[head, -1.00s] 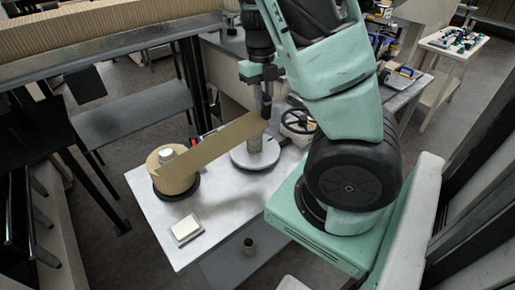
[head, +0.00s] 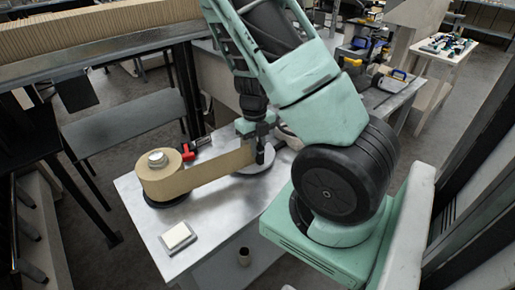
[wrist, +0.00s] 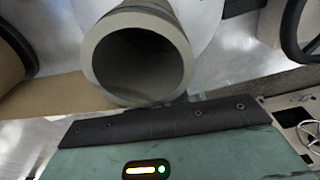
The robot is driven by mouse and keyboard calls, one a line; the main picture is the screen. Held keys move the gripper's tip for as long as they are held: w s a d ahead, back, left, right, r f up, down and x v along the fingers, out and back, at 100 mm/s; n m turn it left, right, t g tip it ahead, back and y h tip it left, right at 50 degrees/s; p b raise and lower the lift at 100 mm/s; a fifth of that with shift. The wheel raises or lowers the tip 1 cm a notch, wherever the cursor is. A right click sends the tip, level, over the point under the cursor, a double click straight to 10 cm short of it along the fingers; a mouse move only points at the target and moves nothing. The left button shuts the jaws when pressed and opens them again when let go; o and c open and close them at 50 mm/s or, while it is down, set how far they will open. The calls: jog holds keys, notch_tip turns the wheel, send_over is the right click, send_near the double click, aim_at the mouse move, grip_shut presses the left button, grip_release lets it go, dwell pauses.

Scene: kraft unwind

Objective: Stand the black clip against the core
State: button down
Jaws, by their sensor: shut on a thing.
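My gripper (head: 260,138) is shut on a dark piece, seemingly the black clip (head: 260,156), at the free end of the kraft strip (head: 220,168). The strip runs from the kraft roll (head: 168,180) at the left to my gripper. In the wrist view the core (wrist: 92,50) is an upright grey tube with an open top, close beside my gripper's edge. I cannot tell whether the clip touches it; the jaw tips are hidden there.
A red and black tool (head: 188,154) lies behind the roll. A small white block on a tray (head: 178,237) sits at the table's front left. The metal table (head: 215,212) is clear in front of the strip. A spoked handwheel (wrist: 306,30) is right of the core.

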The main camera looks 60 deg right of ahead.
jog(key=shift+f, duration=0.15)
jog(key=c, duration=1.3)
grip_release()
